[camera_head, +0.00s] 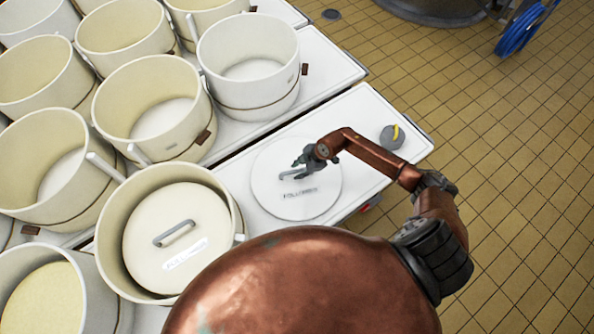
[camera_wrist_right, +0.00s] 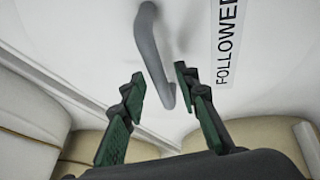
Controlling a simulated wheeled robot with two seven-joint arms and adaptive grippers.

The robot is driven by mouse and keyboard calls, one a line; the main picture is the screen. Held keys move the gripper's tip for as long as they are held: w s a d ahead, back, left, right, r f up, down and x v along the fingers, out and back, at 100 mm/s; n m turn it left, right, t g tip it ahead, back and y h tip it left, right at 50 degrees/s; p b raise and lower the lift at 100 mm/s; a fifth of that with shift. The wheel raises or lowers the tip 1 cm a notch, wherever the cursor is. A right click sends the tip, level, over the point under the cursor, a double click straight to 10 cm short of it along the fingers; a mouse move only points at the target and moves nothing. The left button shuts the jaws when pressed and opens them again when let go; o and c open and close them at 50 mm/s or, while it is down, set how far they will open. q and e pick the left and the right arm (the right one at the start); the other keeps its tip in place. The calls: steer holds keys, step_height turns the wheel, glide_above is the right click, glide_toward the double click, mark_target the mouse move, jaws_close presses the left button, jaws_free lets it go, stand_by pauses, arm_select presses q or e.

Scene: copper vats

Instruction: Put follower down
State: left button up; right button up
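The follower (camera_head: 318,205) is a round white disc with a grey bar handle and a "FOLLOWER" label. In the head view it appears to lie flat on the white table, right of the vats. My right gripper (camera_head: 308,160) is over it at the handle. In the right wrist view, the handle (camera_wrist_right: 150,45) passes between the fingertips of my right gripper (camera_wrist_right: 160,84), which stand apart with gaps beside the bar. A second labelled follower (camera_head: 178,240) sits inside a cream tub (camera_head: 113,245) at lower left. My left gripper is out of view.
Several cream tubs, such as one (camera_head: 248,75) behind, crowd the left side. A grey round weight (camera_head: 392,137) with a yellow mark stands on the table (camera_head: 365,115) to the right. A blue hose reel (camera_head: 520,32) is far off on the tiled floor.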

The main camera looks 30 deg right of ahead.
steer(key=p+v, duration=0.2)
steer(key=v, duration=0.8)
steer(key=shift+r, duration=0.25)
steer(key=shift+d, duration=0.15)
